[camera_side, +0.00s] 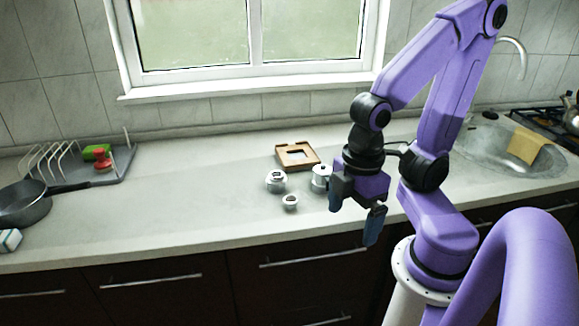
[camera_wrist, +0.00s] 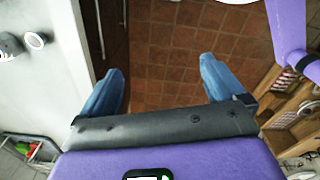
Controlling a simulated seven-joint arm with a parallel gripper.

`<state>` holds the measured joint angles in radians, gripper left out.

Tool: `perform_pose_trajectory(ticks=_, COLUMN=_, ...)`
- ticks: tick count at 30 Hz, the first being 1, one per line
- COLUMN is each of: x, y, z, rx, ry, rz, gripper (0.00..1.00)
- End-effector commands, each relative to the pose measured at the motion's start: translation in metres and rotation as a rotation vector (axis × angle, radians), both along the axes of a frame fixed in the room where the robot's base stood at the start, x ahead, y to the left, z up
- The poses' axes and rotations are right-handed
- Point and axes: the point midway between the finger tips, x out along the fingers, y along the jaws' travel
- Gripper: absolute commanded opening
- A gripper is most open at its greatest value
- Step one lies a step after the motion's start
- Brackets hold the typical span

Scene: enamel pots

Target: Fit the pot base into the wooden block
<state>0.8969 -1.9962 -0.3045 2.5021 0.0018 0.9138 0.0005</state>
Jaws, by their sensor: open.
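I cannot tell for sure which is the pot base. My gripper (camera_side: 354,212) is open and empty, to the right of these parts, near the counter's front edge. In the wrist view my gripper (camera_wrist: 162,65) hangs over the floor; a white ring-shaped part (camera_wrist: 35,40) shows at upper left.
A grey dish rack (camera_side: 115,165) with a green and a red item stands at the left, with a dark pan (camera_side: 22,203) beside it. A sink (camera_side: 490,150) with a yellow cloth (camera_side: 526,145) is at the right. The counter's middle-left is clear.

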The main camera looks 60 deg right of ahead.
Motion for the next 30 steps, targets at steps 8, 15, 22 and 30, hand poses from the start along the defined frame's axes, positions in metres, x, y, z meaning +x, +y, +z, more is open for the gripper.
perform_pose_trajectory(ticks=8, x=0.001, y=0.0, z=0.0, rx=0.0, ry=0.0, rz=0.003, gripper=0.95)
perform_pose_trajectory(ticks=15, x=0.046, y=0.008, z=0.008, rx=-0.008, ry=-0.019, rz=0.124, gripper=0.95)
perform_pose_trajectory(ticks=22, x=0.127, y=-0.001, z=0.016, rx=-0.036, ry=-0.047, rz=0.351, gripper=0.95)
perform_pose_trajectory(ticks=30, x=0.219, y=-0.051, z=0.019, rx=-0.083, ry=-0.056, rz=0.624, gripper=0.95)
